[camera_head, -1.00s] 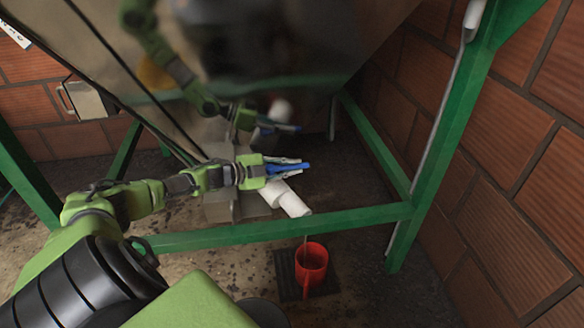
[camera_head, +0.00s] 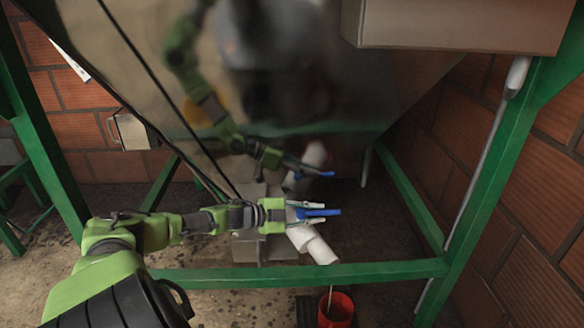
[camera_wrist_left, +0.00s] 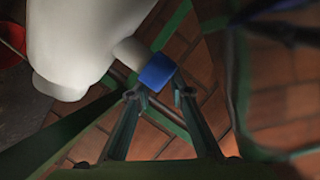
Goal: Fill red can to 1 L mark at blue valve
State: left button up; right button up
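The blue valve handle (camera_head: 322,212) sits on a white pipe (camera_head: 313,246) low under the steel hopper. My left gripper (camera_head: 312,210) has its fingers on either side of the handle. In the left wrist view its fingertips (camera_wrist_left: 158,95) stand apart beside the blue handle (camera_wrist_left: 157,73), with slight gaps, so it looks open around it. The red can (camera_head: 336,312) stands below the pipe mouth, cut off by the bottom edge. A thin stream (camera_head: 330,294) runs down towards it. The can's liquid level and 1 L mark cannot be made out. My right gripper is not in view.
A green frame bar (camera_head: 300,274) crosses between the pipe and the can. The steel hopper (camera_head: 130,75) slopes overhead and mirrors my arm. A green post (camera_head: 480,170) and brick wall (camera_head: 545,200) close off the right side.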

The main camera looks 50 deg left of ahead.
pick_arm(q)
jog(key=v, duration=0.9)
dwell(0.4)
dwell(0.5)
